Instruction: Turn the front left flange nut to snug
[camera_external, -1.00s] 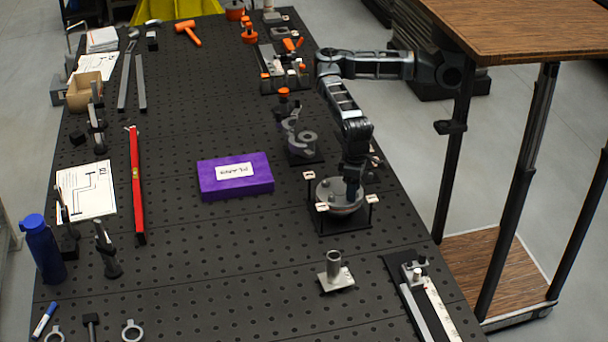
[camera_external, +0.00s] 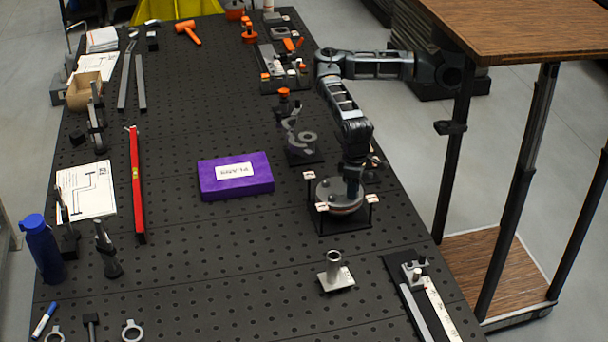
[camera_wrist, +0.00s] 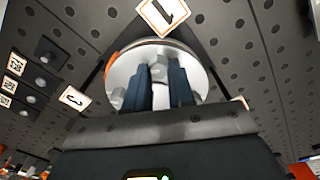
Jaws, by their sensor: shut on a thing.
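The round grey flange (camera_external: 327,196) sits on a dark stand with small white tags on posts, at the right side of the bench. In the wrist view the flange's pale disc (camera_wrist: 203,82) fills the upper middle. My gripper (camera_external: 352,192) points down onto the flange. In the wrist view the two dark blue fingers of my gripper (camera_wrist: 159,88) are shut on a silvery flange nut (camera_wrist: 158,70) between them. The fingers hide much of the nut, and I cannot tell how tight it is. A tag reading 1 (camera_wrist: 163,14) stands beyond the disc, and another tag (camera_wrist: 74,97) is at its left.
A pipe stub on a plate (camera_external: 335,272) stands in front of the flange. A rail fixture (camera_external: 424,296) is at front right. Bare perforated bench lies between the box and the stub.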

